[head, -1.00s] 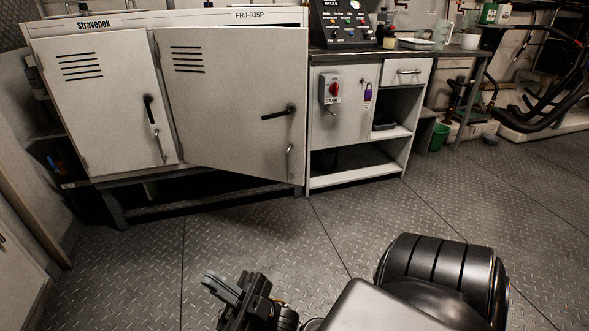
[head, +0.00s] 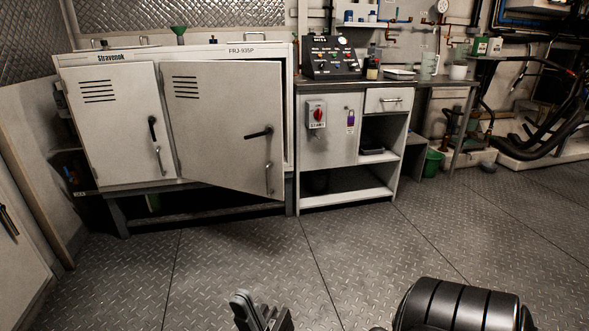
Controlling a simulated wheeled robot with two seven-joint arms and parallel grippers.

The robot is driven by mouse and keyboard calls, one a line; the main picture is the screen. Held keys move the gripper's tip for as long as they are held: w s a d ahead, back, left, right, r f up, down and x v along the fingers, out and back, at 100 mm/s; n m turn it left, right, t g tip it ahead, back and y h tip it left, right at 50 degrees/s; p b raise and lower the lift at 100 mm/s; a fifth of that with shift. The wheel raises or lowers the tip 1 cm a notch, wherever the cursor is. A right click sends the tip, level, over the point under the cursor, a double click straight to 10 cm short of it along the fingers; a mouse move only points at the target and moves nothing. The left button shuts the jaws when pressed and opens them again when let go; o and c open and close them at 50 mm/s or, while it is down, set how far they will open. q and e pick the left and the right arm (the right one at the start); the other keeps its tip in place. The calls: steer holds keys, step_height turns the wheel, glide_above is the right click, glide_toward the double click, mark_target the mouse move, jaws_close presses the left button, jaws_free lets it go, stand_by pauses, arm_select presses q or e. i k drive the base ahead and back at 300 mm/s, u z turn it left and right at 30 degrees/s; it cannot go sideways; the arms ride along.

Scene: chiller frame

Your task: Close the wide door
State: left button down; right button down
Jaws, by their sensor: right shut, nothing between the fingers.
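The wide door (head: 226,130) is the right-hand, larger door of the white cabinet (head: 170,52) labelled FRJ-935P. It stands ajar, with its right edge swung out towards me and a gap along the cabinet's right side. It has vent slots at the upper left, a black lever handle (head: 259,133) and a pale pull bar (head: 269,178). The narrow door (head: 118,125) on the left looks shut. My right gripper (head: 250,304) is shut and empty at the bottom of the head view, over the floor and well apart from the door. My left gripper is not in view.
A bench unit (head: 345,200) with a red switch (head: 318,115) and open shelves stands right of the cabinet. A control box (head: 332,60) sits on it. A green bucket (head: 433,162) is farther right. The metal floor before the cabinet is clear.

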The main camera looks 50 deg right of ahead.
mark_target(212, 105)
steer(key=z, duration=0.75)
steer(key=i, duration=1.25)
steer(key=u, duration=0.15)
